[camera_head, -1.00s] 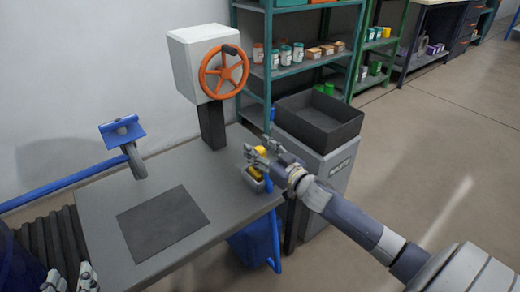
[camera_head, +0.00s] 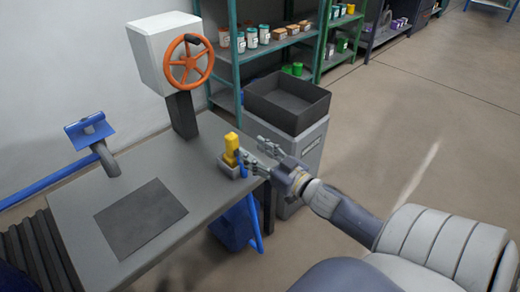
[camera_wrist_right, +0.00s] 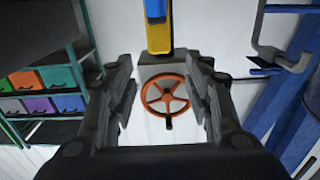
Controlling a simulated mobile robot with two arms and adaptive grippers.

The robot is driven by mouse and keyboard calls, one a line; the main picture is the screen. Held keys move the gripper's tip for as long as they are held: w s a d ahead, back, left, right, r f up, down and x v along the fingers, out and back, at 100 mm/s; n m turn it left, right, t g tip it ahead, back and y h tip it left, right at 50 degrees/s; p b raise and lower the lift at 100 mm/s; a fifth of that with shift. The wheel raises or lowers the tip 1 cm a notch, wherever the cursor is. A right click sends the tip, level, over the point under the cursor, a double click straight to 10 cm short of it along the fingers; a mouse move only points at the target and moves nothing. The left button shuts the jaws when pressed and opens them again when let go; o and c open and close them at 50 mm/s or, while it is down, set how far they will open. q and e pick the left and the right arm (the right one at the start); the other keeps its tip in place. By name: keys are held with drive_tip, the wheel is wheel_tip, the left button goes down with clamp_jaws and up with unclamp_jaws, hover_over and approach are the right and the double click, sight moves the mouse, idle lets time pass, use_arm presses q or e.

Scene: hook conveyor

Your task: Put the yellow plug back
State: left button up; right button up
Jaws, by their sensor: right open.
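The yellow plug (camera_head: 231,147) stands upright at a small grey holder (camera_head: 238,172) near the right edge of the grey table. Its lower end is hidden by the holder. A blue piece (camera_head: 242,158) shows beside the plug. My right gripper (camera_head: 258,156) is open, just to the right of the plug, with no contact that I can make out. In the right wrist view the yellow plug (camera_wrist_right: 158,40) shows at the top centre, beyond the open, empty fingers (camera_wrist_right: 163,100). My left gripper is not in view.
The table (camera_head: 185,165) carries a dark mat (camera_head: 140,217) and a grey post box with an orange wheel (camera_head: 187,60). A blue-plated stand (camera_head: 90,130) is at the left. A dark bin (camera_head: 288,103) stands behind my gripper. Most of the tabletop is clear.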

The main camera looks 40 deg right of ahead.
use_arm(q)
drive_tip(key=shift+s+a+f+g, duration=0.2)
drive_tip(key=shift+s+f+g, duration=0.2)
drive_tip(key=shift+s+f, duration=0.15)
use_arm(e)
drive_tip(key=s+a+f+g, duration=0.2)
drive_tip(key=s+a, duration=0.2)
drive_tip(key=a, duration=0.3)
drive_tip(key=s+a+f+n+g, duration=0.1)
drive_tip(key=s+a+f+g, duration=0.2)
drive_tip(key=a, duration=0.4)
drive_tip(key=s+a+f+g, duration=0.3)
drive_tip(key=s+a, duration=0.2)
drive_tip(key=a, duration=0.2)
drive_tip(key=shift+s+a+f+n+y, duration=0.15)
drive_tip(key=shift+a+n+y, duration=0.1)
drive_tip(key=shift+n+y, duration=0.05)
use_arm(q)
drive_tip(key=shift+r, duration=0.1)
